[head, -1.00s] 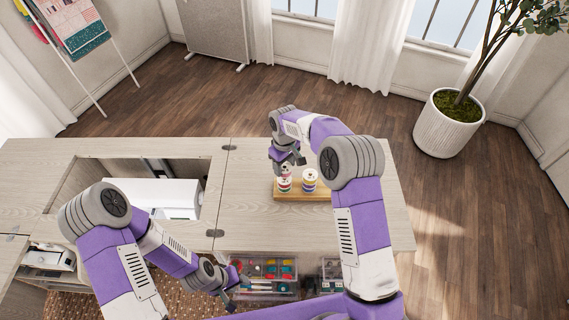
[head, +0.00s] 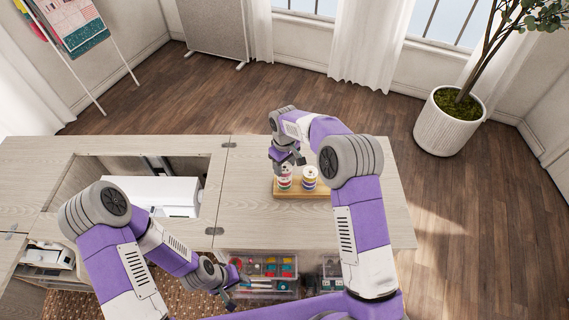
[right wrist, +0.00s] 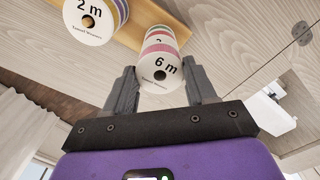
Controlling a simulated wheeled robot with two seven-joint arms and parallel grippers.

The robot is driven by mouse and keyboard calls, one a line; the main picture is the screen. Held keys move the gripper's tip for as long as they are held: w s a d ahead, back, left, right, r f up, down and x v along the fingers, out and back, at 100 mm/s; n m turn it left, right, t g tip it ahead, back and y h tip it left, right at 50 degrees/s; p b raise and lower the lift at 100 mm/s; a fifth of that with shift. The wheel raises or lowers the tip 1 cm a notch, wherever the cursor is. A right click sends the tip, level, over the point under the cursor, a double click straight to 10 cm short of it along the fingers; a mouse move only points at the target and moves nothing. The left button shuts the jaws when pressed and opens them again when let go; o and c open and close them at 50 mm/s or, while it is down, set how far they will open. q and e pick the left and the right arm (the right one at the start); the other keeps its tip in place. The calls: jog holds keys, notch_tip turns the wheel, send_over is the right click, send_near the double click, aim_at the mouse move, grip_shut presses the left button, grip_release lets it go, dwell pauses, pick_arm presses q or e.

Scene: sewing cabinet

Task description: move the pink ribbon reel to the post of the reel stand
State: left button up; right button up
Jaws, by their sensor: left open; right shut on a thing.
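The pink ribbon reel (right wrist: 160,70), white-faced and marked "6 m", is between the fingers of my right gripper (right wrist: 162,88) in the right wrist view. In the head view my right gripper (head: 287,168) is shut on it, over the left stack on the wooden reel stand (head: 318,194). More reels show behind the held one, slightly offset; I cannot tell whether it touches them. The post under it is hidden. A second stack of reels (head: 309,177), its top one marked "2 m" (right wrist: 90,20), stands beside it. My left gripper (head: 233,292) is open and empty.
The stand is on a pale wooden cabinet top (head: 270,225), mostly clear around it. A recess with a white machine (head: 155,190) lies to the left. Clear boxes of coloured supplies (head: 265,270) are below the front edge, close to my left gripper.

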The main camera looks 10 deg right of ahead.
jog(key=shift+f+b, duration=0.35)
jog(key=shift+f, duration=0.35)
jog(key=o, duration=1.1)
notch_tip(320, 180, up, 8)
jog(key=shift+f+p, duration=0.2)
jog(key=shift+p, duration=0.25)
